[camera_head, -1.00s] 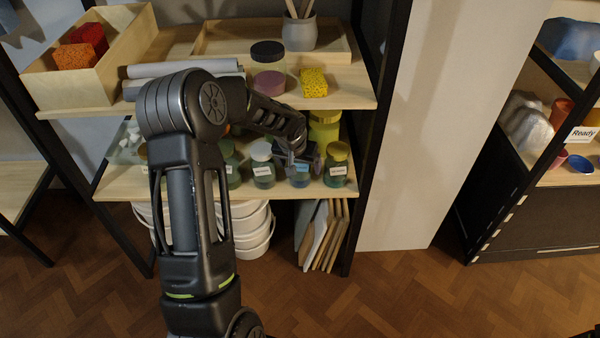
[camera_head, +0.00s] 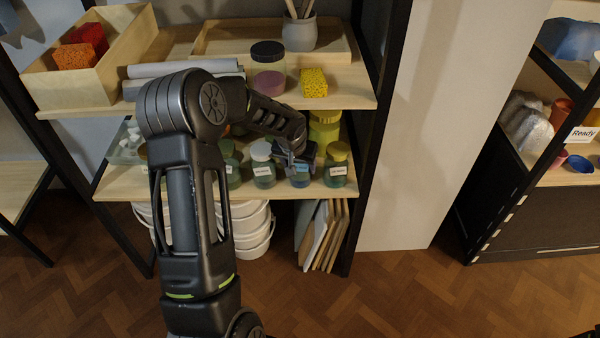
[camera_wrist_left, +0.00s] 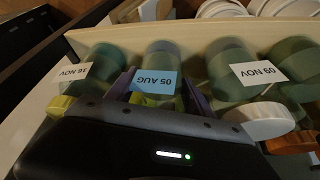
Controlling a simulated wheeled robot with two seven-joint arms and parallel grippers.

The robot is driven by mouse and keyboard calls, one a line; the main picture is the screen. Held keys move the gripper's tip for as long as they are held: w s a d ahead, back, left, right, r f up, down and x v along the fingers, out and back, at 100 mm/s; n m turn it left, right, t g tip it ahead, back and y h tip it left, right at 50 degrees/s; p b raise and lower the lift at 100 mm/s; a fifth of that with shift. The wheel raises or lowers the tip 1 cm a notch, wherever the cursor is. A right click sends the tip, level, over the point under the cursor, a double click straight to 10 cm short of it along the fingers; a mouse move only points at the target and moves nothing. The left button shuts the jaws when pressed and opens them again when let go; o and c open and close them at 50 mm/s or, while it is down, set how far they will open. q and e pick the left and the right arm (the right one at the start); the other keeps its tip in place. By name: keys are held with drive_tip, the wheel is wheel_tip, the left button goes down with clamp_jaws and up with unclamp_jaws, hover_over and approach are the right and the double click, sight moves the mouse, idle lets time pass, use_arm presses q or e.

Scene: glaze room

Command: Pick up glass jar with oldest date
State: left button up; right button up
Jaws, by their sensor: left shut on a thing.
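A glass jar with a blue label reading 05 AUG (camera_wrist_left: 158,62) stands on the middle shelf, between its neighbours. It also shows in the head view (camera_head: 300,181), its top hidden by my gripper. My left gripper (camera_head: 299,158) is shut on this jar, one finger on each side in the wrist view (camera_wrist_left: 158,97). A jar labelled 16 NOV with a yellow lid (camera_head: 338,172) stands to its right in the head view. A jar labelled 09 NOV with a white lid (camera_head: 263,172) stands to its left. My right gripper is not in view.
More jars, including a tall yellow one (camera_head: 324,130), stand behind and to the left. The upper shelf (camera_head: 345,85) hangs close above, with a yellow sponge (camera_head: 314,82) and a black-lidded jar (camera_head: 267,68). A black post (camera_head: 372,150) bounds the shelf on the right.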

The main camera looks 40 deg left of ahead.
use_arm(q)
drive_tip(key=shift+r, duration=0.1)
clamp_jaws()
drive_tip(key=shift+s+d+r, duration=0.1)
drive_tip(key=shift+s+r, duration=0.25)
drive_tip(key=shift+r, duration=0.15)
drive_tip(key=s+d+r, duration=0.4)
drive_tip(key=s+r, duration=0.3)
drive_tip(key=s, duration=0.5)
drive_tip(key=shift+s+d, duration=0.15)
drive_tip(key=shift+s, duration=0.1)
drive_tip(key=shift+w, duration=0.1)
